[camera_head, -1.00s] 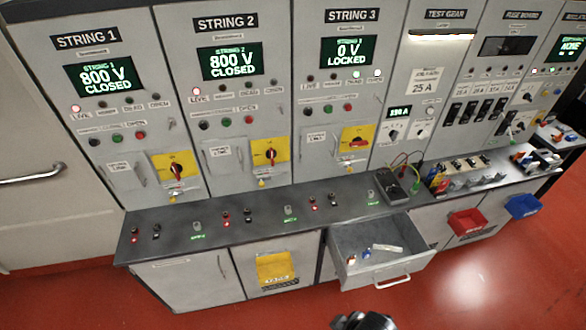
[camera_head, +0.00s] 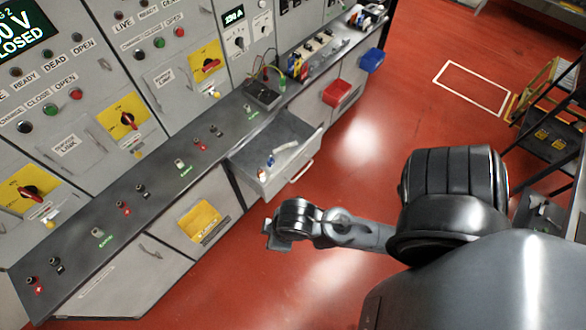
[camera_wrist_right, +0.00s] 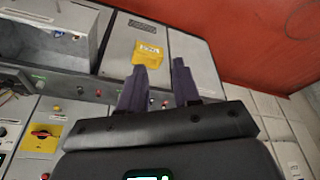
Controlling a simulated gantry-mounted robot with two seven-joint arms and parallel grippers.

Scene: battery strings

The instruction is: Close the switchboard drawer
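The grey switchboard drawer (camera_head: 293,173) stands pulled out under the dark counter, with a few small items inside. Its handle (camera_head: 303,171) is on the front panel, facing the open floor. My right gripper (camera_head: 268,234) is out in front of the cabinet, below and left of the drawer front in the head view, apart from it. In the right wrist view my right gripper (camera_wrist_right: 160,78) has two dark fingers spread apart with nothing between them. The open drawer (camera_wrist_right: 48,45) shows at the upper left there. My left gripper is not in view.
The counter (camera_head: 150,190) carries several small switches and a dark meter (camera_head: 262,93) with leads. A yellow holder (camera_head: 203,220) is on the cabinet left of the drawer. Red (camera_head: 337,93) and blue (camera_head: 373,60) bins project further along. The red floor (camera_head: 400,120) is clear.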

